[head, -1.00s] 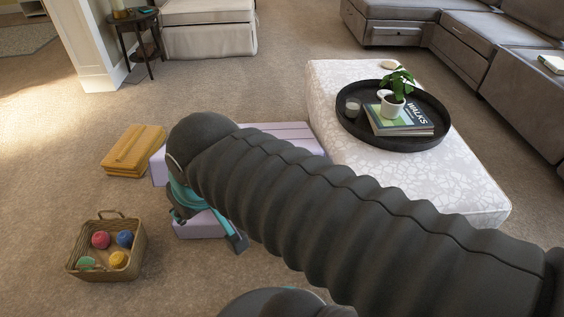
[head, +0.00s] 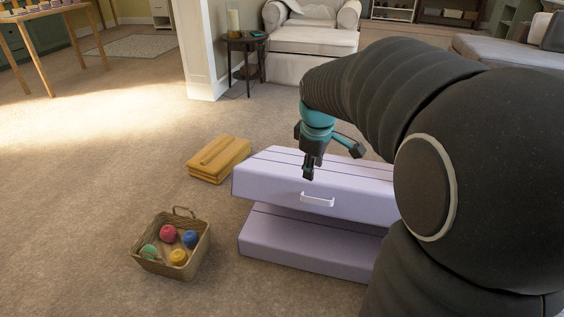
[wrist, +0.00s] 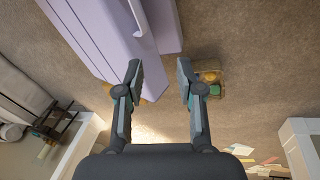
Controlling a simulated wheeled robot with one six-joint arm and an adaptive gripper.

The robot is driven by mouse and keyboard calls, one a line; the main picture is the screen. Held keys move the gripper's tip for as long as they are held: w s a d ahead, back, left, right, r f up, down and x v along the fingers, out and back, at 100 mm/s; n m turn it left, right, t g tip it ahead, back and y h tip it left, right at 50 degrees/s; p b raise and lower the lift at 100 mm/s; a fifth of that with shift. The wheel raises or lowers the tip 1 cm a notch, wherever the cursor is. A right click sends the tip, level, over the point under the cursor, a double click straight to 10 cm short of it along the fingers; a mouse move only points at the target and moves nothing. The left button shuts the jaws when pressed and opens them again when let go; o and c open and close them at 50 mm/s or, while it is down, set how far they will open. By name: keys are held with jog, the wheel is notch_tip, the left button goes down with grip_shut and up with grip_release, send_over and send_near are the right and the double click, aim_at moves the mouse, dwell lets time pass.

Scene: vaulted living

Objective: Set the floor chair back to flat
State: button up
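The lavender floor chair (head: 262,185) is at centre right in the head view. Its upper section sits tilted over the lower section (head: 290,244), with a dark gap between them. A white handle (head: 317,200) is on the upper section's front face. The chair also shows at the upper left of the wrist view (wrist: 95,35), with the handle (wrist: 138,18) near the top. My gripper (head: 333,160) is over the upper section, near the handle and apart from it. In the wrist view its fingers (wrist: 159,70) are spread with nothing between them. My arm hides the chair's right end.
A wicker basket (head: 190,262) with balls of yarn stands left of the chair. A small dark side table (head: 247,43) and a light armchair (head: 310,45) stand at the back.

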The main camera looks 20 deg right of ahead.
aim_at(318, 201)
jog(key=w+d+f+n+b, duration=0.1)
jog(key=w+d+f, duration=0.1)
jog(key=f, duration=0.4)
jog(key=w+d+f+n+b, duration=0.1)
jog(key=w+d+f, duration=0.1)
jog(key=f, duration=0.5)
jog(key=w+d+f+g+b, duration=0.1)
jog(key=w+d+f, duration=0.1)
jog(key=f, duration=0.5)
jog(key=shift+w+d+n+b, duration=0.35)
jog(key=shift+w+n+b, duration=0.05)
jog(key=shift+w, duration=0.45)
grip_shut()
